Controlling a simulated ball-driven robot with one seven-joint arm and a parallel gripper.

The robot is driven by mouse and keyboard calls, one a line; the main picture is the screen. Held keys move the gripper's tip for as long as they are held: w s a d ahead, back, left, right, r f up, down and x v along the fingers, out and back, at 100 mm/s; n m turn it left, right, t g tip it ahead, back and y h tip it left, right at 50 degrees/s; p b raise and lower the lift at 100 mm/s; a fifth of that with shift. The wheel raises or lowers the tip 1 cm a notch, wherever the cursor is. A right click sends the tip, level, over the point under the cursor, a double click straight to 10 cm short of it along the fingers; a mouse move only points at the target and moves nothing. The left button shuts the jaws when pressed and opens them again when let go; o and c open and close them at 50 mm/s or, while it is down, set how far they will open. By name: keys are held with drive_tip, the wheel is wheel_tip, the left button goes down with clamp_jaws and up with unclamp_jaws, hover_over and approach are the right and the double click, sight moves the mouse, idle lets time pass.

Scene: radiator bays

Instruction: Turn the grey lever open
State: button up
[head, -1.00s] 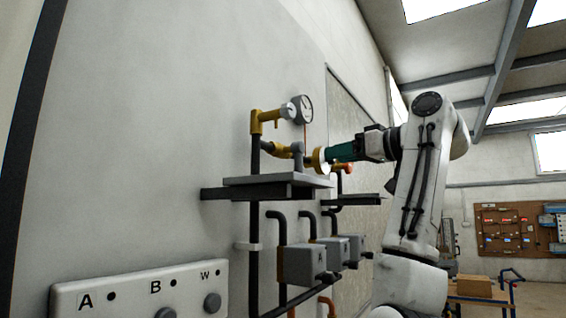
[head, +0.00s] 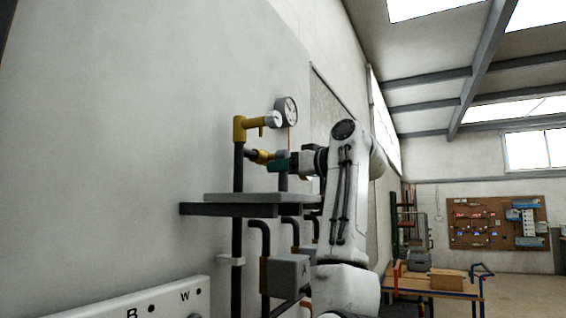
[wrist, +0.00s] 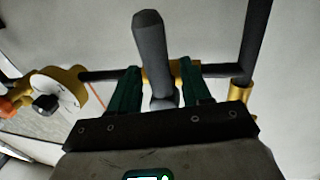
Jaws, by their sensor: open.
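The grey lever (wrist: 149,48) stands upright in the middle of the wrist view, in front of a brass-yellow valve body on a dark horizontal pipe (wrist: 220,70). My gripper (wrist: 157,75) is open, with one green finger on each side of the lever. A gap shows on both sides, so the fingers seem not to squeeze it. In the head view my gripper (head: 278,165) is beside the yellow valve fitting (head: 262,156) on the wall pipework. The lever is hard to make out there, partly hidden by the gripper.
A pressure gauge (head: 290,110) and an upper yellow fitting (head: 240,128) sit above the valve. A grey shelf (head: 250,198) juts out just below my gripper. A white-faced round fitting (wrist: 55,90) is at left in the wrist view. Grey boxes (head: 288,273) hang below.

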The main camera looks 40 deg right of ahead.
drive_tip(key=shift+w, duration=0.2)
clamp_jaws()
idle(0.4)
